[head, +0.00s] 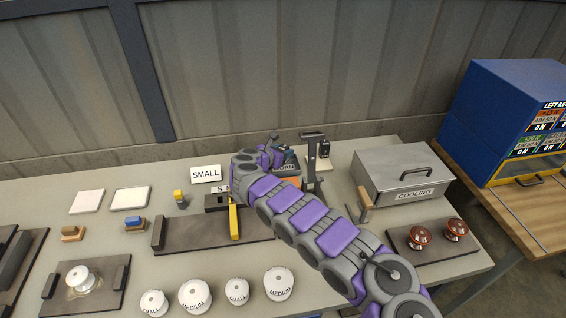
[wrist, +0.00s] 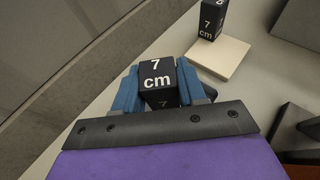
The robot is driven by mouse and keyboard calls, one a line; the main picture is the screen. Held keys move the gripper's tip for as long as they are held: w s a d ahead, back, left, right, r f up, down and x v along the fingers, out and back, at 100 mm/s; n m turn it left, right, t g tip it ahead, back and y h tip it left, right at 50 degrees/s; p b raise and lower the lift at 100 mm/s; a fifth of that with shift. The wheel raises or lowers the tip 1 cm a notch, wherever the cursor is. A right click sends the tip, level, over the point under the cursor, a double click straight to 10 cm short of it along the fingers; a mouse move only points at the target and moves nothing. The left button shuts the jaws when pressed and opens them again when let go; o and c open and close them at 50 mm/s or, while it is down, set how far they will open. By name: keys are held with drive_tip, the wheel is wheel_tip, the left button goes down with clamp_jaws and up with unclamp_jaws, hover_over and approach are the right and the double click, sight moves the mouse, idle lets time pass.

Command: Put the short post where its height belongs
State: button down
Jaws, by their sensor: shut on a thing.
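My gripper (wrist: 157,72) has blue fingers shut on a black post (wrist: 158,84) marked "7 cm" in white. The post sits between both fingers; its lower part is hidden. In the head view my gripper (head: 287,157) is near the back of the bench, mostly behind my purple arm, and the held post cannot be made out clearly. The standing post (head: 324,147) is to its right.
A dark upright stand (head: 312,160) is close to my gripper's right. A grey COOLING box (head: 402,172) is further right. A SMALL card (head: 206,174) and two white tiles (head: 87,201) (head: 130,198) lie left. Several white insulator discs (head: 195,296) line the front.

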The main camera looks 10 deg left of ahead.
wheel_tip(320, 180, down, 4)
drive_tip(key=shift+r+b, duration=0.1)
drive_tip(key=shift+b, duration=0.65)
drive_tip(key=shift+r, duration=0.1)
drive_tip(key=c, duration=0.6)
unclamp_jaws()
drive_tip(key=shift+c, duration=0.2)
drive_tip(key=p+v, duration=0.4)
drive_tip(key=v, duration=0.5)
drive_tip(key=shift+r, duration=0.3)
drive_tip(key=shift+f+p+v, duration=0.1)
drive_tip(key=shift+p+v, duration=0.35)
drive_tip(key=shift+v, duration=0.25)
drive_tip(key=shift+f+p+v, duration=0.15)
drive_tip(key=shift+p+v, duration=0.3)
drive_tip(key=shift+v, duration=0.2)
drive_tip(key=shift+s, duration=0.15)
